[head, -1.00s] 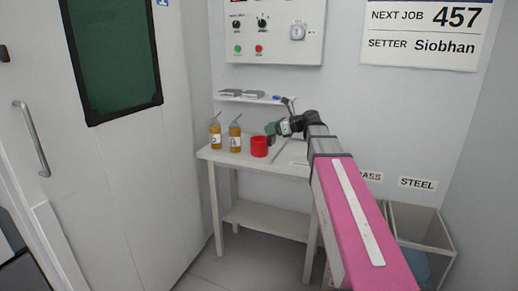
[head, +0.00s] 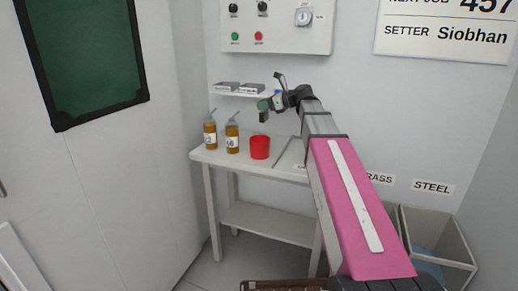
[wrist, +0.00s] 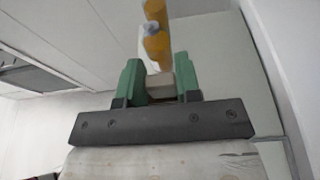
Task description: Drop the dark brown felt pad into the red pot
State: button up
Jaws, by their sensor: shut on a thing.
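The red pot (head: 260,148) stands upright on the white table, right of two amber bottles. My gripper (head: 264,106) is above the pot in the head view, apart from it. In the wrist view its green fingers (wrist: 160,76) are shut on a small brownish block, which I take for the felt pad (wrist: 161,87). In the head view the pad (head: 263,117) is a small dark patch under the fingers. I cannot see inside the pot, and the pot does not show clearly in the wrist view.
Two amber bottles (head: 232,139) with spouts stand left of the pot. A wall shelf (head: 240,92) with small grey boxes is behind the gripper. A thin grey rod (head: 284,154) lies on the white table (head: 215,155) right of the pot. Bins stand at lower right.

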aim_at(267, 116)
jog(key=shift+f, duration=2.6)
jog(key=o, duration=1)
jog(key=v, duration=1)
jog(key=shift+s+d+r, duration=0.15)
jog(key=shift+s+d, duration=0.05)
jog(key=shift+d, duration=0.1)
